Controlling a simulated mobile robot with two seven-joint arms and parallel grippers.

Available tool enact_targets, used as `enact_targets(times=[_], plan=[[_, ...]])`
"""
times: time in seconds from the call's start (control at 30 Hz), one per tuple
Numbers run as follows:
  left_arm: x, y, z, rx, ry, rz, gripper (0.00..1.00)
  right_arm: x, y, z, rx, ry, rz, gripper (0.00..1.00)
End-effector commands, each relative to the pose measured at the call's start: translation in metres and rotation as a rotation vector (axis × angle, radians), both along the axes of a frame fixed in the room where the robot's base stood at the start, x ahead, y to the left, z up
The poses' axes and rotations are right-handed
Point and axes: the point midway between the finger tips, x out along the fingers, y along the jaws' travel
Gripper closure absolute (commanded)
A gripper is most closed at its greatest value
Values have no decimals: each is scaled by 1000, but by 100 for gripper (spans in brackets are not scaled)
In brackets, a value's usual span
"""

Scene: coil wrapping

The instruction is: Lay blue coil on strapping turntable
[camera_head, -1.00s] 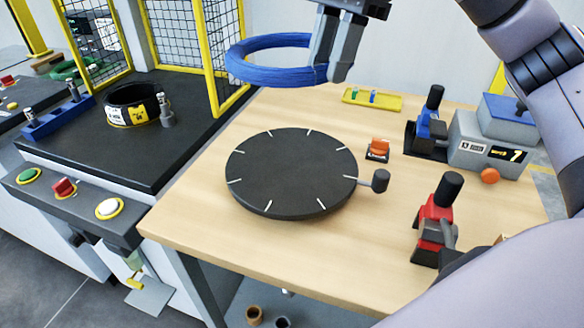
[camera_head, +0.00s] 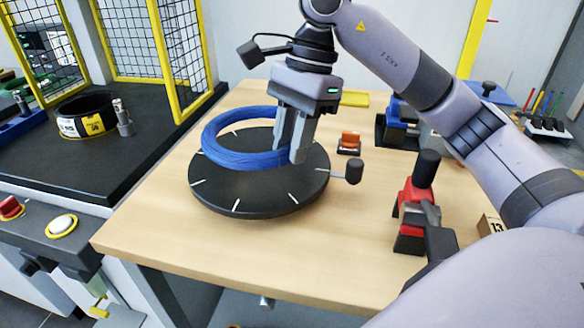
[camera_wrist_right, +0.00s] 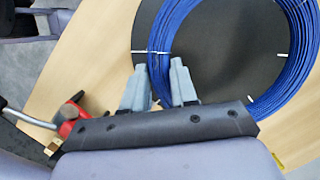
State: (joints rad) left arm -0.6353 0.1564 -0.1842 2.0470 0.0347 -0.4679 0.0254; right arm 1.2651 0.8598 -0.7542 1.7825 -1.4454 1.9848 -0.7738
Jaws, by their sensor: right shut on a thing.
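The blue coil (camera_head: 238,160) is a ring of blue strands, also seen in the right wrist view (camera_wrist_right: 163,35). My right gripper (camera_head: 289,158) is shut on the coil's right side in the head view; its two fingers also show in the right wrist view (camera_wrist_right: 158,66). The coil is over the strapping turntable (camera_head: 262,197), a round black disc with white marks and a side knob. It sits toward the disc's left and back. I cannot tell whether it touches the disc or hangs just above. My left gripper is not in view.
A red and black tool (camera_head: 415,215) stands on the wooden table (camera_head: 200,245) at right. An orange-topped block (camera_head: 349,142) is behind the knob. At left, a black coil (camera_head: 85,117) lies on a dark bench beside yellow-framed mesh. The table's front is clear.

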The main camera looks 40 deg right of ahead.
Motion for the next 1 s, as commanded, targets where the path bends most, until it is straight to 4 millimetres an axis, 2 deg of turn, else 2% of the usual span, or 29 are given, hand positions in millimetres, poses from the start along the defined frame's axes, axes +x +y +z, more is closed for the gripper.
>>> enact_targets(times=[0.17,0.4,0.6,0.63,0.7,1.0], plan=[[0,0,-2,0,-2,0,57,0,0,-11,2,-3,-1,100],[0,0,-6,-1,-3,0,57,0,0,-43,3,-4,0,100],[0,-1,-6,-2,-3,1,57,0,0,-43,3,-5,1,100],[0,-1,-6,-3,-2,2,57,0,0,-45,0,0,0,66],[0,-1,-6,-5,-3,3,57,0,0,-45,0,0,0,47],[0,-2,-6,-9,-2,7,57,0,0,-43,1,-1,1,47]])
